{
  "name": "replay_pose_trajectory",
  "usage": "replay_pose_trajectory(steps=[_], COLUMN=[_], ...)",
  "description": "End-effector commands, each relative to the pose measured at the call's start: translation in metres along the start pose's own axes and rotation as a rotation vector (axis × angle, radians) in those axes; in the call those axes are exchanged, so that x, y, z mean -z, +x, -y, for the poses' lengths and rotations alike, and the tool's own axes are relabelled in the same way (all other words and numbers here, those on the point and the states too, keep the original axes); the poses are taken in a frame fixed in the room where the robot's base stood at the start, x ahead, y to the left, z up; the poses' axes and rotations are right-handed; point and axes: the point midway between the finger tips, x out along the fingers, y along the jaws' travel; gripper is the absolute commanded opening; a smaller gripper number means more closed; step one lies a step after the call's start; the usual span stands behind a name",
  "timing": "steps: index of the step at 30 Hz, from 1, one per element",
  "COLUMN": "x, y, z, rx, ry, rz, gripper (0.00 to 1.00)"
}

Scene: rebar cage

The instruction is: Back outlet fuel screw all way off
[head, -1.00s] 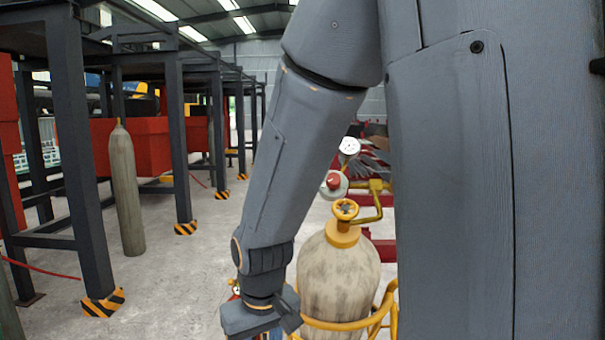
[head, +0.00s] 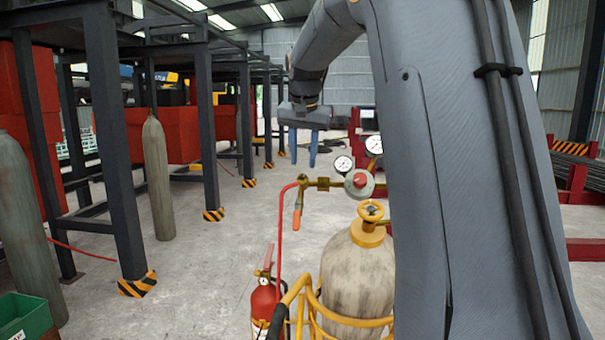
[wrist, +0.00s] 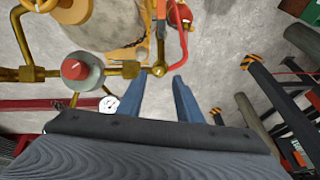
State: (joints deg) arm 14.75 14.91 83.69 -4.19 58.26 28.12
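The regulator (head: 371,191) has a round grey body with a red knob (head: 361,181) on its front and two white dial gauges (head: 374,145). It sits beside the worn cylinder (head: 357,275) with a yellow handwheel (head: 371,211). A brass outlet fitting (head: 323,184) runs left to an orange-handled valve (head: 297,218) and a red hose (head: 279,215). My gripper (head: 303,164) is open and empty, fingers pointing down, above and left of the regulator. In the wrist view my gripper (wrist: 160,78) shows parted blue fingers; the red knob (wrist: 74,69) lies left of them.
A yellow cart frame (head: 345,321) surrounds the cylinder. A red fire extinguisher (head: 264,300) stands at its left. Two other cylinders (head: 157,180) stand by dark steel posts (head: 115,150) further left. Grey floor between posts and cart is clear.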

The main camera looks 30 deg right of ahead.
Motion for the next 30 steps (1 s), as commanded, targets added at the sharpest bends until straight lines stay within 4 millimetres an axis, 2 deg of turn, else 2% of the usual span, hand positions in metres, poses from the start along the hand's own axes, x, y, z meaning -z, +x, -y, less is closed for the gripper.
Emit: replay_pose_trajectory(steps=[6, 12, 23, 29, 30], x=[-0.001, -0.001, -0.001, -0.001, -0.001], y=[0.034, 0.057, 0.064, 0.064, 0.064], z=[0.000, 0.000, 0.000, 0.000, 0.000], rx=[-0.001, 0.000, 0.001, 0.001, 0.001], ry=[-0.002, -0.002, -0.002, -0.002, -0.002], rz=[0.003, 0.002, 0.000, 0.000, 0.000], gripper=[0.32, 0.32, 0.32, 0.02, 0.02])
